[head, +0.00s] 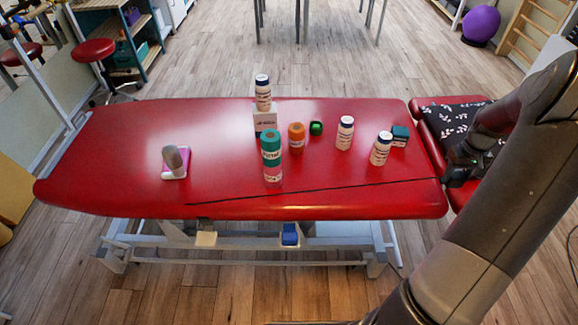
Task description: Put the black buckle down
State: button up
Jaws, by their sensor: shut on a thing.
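My gripper (457,172) is at the right end of the red treatment table (120,140), over the gap beside the headrest section. It is shut on a small dark thing, taken to be the black buckle (454,180). The buckle is hard to tell apart from the dark fingers, and my arm hides part of this area. A thin black line like a strap (310,190) runs along the table's near side toward my gripper. I cannot tell whether it joins the buckle.
White bottles (345,134), a teal-and-pink roll stack (271,150), an orange bottle (296,136), a small green item (316,128) and a teal box (400,135) stand on the table. A grey item on a pink-and-white base (175,163) stands left. A patterned black cloth (448,120) covers the headrest. The table's left part is mostly bare.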

aim_at(455, 173)
notch_tip(455, 173, up, 18)
jog(key=w+a+n, duration=0.2)
jog(key=w+a, duration=0.4)
jog(key=a, duration=0.5)
jog(key=w+a+n, duration=0.3)
jog(key=w+a, duration=0.2)
jog(key=a, duration=0.5)
jog(key=w+a+n, duration=0.2)
jog(key=w+a, duration=0.4)
jog(key=a, duration=0.5)
jog(key=s+a+n, duration=0.3)
jog(key=a, duration=1.6)
jog(key=s+a+n, duration=0.2)
jog(key=a+n, duration=0.1)
jog(key=a, duration=1.6)
jog(key=shift+n, duration=0.3)
jog(key=f, duration=2.9)
jog(key=shift+s+a+f, duration=0.15)
jog(key=shift+s+a, duration=0.05)
jog(key=shift+a, duration=0.15)
